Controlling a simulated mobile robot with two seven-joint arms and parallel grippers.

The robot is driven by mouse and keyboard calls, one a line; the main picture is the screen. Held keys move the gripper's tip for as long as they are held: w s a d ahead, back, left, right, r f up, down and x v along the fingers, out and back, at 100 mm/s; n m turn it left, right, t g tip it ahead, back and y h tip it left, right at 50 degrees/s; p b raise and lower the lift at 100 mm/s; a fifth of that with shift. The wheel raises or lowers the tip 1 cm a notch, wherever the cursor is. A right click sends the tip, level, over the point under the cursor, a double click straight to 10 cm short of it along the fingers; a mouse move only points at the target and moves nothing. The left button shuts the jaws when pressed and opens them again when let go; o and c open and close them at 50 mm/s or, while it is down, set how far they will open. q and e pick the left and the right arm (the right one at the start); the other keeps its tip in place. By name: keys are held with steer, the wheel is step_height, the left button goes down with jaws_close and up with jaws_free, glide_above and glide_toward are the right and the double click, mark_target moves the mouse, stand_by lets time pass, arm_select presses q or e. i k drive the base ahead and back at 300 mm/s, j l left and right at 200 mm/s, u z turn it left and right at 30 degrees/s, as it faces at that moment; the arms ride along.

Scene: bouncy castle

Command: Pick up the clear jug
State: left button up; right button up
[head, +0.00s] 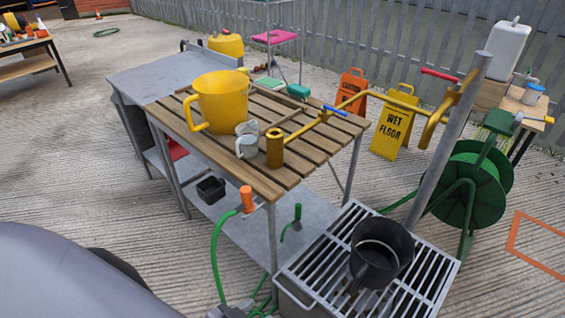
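A small pale grey, mug-like vessel (246,148) stands on the slatted wooden top (190,150) of the bench. A second small pale vessel (247,128) is just behind it, partly hidden. I cannot tell for sure which of the two is the clear jug, as both are small in the view. A large yellow jug (222,100) with a handle on its left stands close behind and to the left of them. A brass cylinder (275,148) at the end of a yellow pipe is just to their right. Neither of my grippers is in view.
A yellow pipe with a blue lever (335,110) crosses above the bench from a grey post (450,135). A black bucket (380,252) stands on a metal grate (428,290). A green hose reel (470,190) and wet-floor signs (395,122) stand behind. The bench's front slats are mostly clear.

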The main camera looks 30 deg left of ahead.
mark_target(247, 144)
steer(key=i+j, duration=0.1)
steer(key=j, duration=0.55)
steer(key=i+j, duration=0.1)
steer(key=j, duration=0.6)
steer(key=i+j, duration=0.1)
steer(key=j, duration=0.55)
steer(key=i+j, duration=0.1)
steer(key=j, duration=0.55)
steer(key=i+j, duration=0.1)
steer(key=j, duration=0.55)
steer(key=j+z, duration=0.15)
steer(key=j, duration=0.65)
steer(key=i, duration=0.05)
